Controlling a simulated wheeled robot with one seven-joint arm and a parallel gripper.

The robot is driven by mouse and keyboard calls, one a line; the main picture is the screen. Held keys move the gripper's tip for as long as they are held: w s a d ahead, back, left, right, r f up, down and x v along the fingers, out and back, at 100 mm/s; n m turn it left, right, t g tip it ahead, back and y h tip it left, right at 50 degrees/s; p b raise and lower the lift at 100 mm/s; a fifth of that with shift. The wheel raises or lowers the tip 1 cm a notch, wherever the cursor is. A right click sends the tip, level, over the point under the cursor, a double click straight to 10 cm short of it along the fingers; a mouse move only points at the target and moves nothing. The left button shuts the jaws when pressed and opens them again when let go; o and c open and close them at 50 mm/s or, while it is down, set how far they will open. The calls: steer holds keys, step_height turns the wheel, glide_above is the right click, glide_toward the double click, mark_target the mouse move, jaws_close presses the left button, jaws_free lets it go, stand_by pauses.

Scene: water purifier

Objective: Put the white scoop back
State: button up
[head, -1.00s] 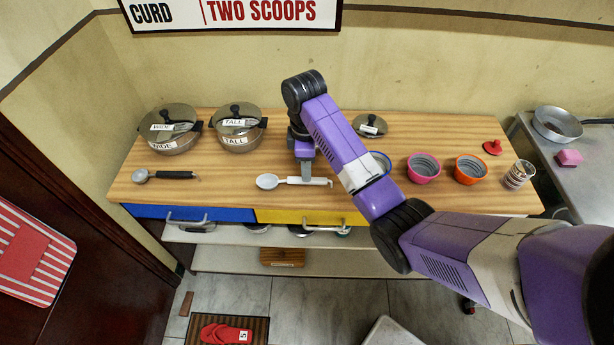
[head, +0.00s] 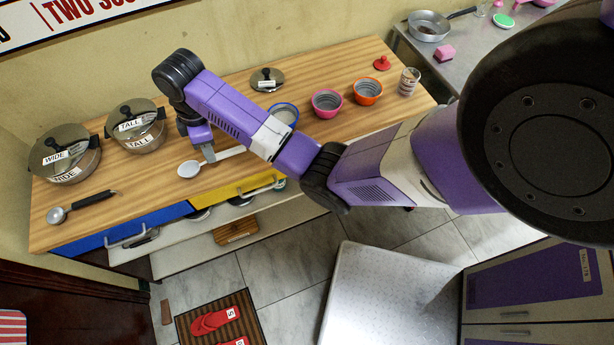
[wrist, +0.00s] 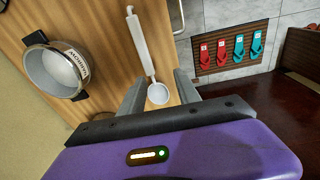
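The white scoop (head: 188,170) lies on the wooden counter (head: 150,190) near its front edge, with its handle pointing right. In the wrist view the white scoop (wrist: 140,45) shows its bowl near the fingers and its hooked handle reaching away. My gripper (head: 208,156) points down at the scoop, over the part where bowl and handle meet. In the wrist view my gripper (wrist: 160,85) has its two fingers apart, with the bowl appearing between them. I cannot tell whether a finger touches the scoop. My arm covers part of the counter behind it.
A wide pot (head: 65,155), a tall pot (head: 136,126) and a black-handled scoop (head: 82,206) are on the left. A pink bowl (head: 327,103), an orange bowl (head: 367,91) and a glass (head: 409,81) are on the right.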

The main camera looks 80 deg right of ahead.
steer(key=s+a+f+m+t, duration=0.1)
steer(key=s+a+f+t, duration=0.1)
steer(key=a+f, duration=0.35)
steer(key=s+a+f+m+t, duration=0.1)
steer(key=s+a+f+t, duration=0.15)
steer(key=a, duration=0.55)
steer(key=s+a+m+t, duration=0.3)
steer(key=s+a, duration=0.3)
steer(key=s, duration=0.2)
steer(key=s+d+r+m+t, duration=0.1)
steer(key=s+r+t, duration=0.5)
steer(key=s+r, duration=1.3)
step_height(320, 180, up, 4)
steer(key=shift+s+d+r+m, duration=0.1)
steer(key=shift+s+d+m, duration=0.1)
steer(key=shift+s+m, duration=0.3)
steer(key=shift+w+t, duration=0.1)
steer(key=shift+t, duration=0.15)
step_height(320, 180, down, 6)
steer(key=b, duration=0.6)
